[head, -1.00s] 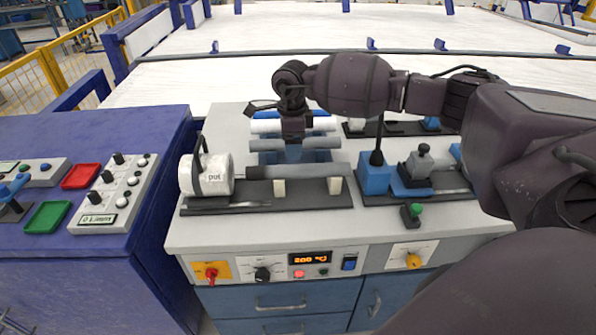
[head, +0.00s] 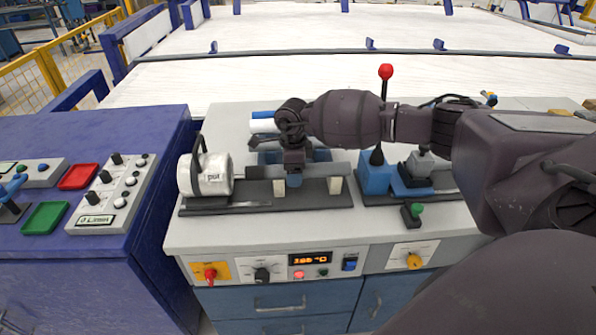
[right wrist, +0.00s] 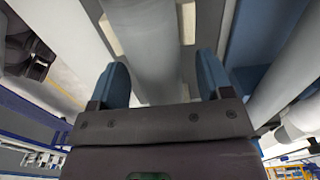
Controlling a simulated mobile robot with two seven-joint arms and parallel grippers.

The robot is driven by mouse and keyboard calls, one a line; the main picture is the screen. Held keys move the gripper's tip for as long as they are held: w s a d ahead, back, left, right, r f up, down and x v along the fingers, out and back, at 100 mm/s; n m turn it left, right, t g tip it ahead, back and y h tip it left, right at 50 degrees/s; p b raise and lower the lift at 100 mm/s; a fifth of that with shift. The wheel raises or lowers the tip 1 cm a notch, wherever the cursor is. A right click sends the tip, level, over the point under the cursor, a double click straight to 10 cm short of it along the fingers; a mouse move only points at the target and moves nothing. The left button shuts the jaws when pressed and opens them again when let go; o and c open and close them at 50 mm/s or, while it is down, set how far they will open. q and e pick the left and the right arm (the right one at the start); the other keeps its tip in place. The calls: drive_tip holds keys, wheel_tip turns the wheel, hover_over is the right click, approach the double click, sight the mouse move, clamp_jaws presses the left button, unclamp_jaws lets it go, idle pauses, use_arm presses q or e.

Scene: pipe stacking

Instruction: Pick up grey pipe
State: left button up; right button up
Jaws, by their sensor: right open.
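The grey pipe (head: 326,170) lies level on short white supports (head: 335,185) above a dark base plate, to the right of the white cylinder marked "put" (head: 206,176). My right gripper (head: 295,180) points down over the middle of this pipe and hides part of it. In the right wrist view, the grey pipe (right wrist: 150,45) runs between the two blue fingers of the open gripper (right wrist: 162,82), with a gap on each side. My left gripper is not in view.
Behind the pipe is a rack with a white pipe (head: 262,126) and a blue one (head: 262,115), partly hidden by my arm. To the right stand a blue block (head: 375,180) and a red-knobbed lever (head: 386,72). A control box (head: 116,195) sits at left.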

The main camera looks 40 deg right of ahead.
drive_tip(key=shift+c, duration=0.4)
drive_tip(key=c, duration=1)
drive_tip(key=shift+r, duration=0.1)
